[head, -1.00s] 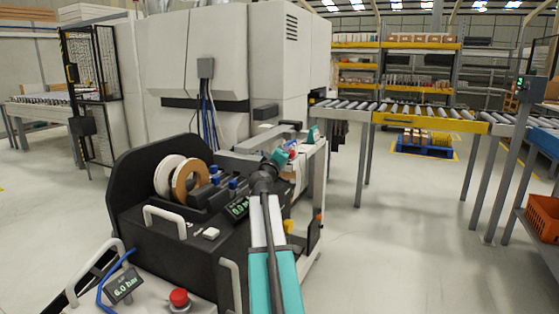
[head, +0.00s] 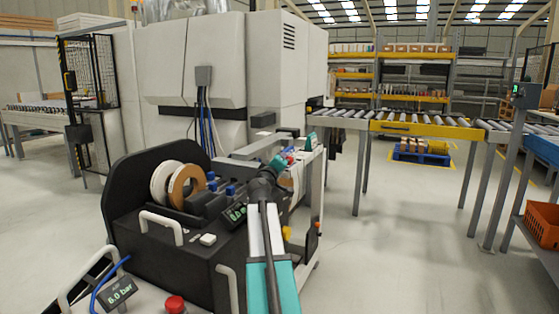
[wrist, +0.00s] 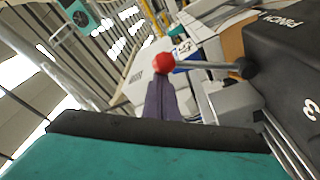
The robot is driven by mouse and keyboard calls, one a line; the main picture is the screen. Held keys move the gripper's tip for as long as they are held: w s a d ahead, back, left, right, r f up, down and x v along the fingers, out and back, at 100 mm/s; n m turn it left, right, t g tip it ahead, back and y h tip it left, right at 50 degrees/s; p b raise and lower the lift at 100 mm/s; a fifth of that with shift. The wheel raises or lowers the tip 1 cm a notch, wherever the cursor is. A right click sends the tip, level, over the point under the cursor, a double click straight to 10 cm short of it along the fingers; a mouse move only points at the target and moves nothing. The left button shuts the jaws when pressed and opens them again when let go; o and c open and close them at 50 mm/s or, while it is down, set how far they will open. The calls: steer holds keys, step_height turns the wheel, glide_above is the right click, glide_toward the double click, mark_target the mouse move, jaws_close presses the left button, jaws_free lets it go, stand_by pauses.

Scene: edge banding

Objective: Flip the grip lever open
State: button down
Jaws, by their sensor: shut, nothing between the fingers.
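The grip lever shows in the wrist view as a metal rod with a red ball knob (wrist: 165,63). The rod runs right from the knob to a dark pivot beside a black block. My gripper (wrist: 162,82) is shut and empty, its dark fingers pointing at the knob from just below it in the picture. The fingertips overlap or nearly meet the knob's lower edge; I cannot tell whether they touch. In the head view a small red spot (head: 290,159) shows just past my teal wrist, which hides the fingers there.
The black machine carries tape rolls (head: 186,186), white handles and a 6.0 bar display (head: 118,292). A red button (head: 174,304) is at the lower left.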

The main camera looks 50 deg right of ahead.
steer(key=b+v, duration=0.2)
steer(key=v, duration=0.8)
stand_by(0.8)
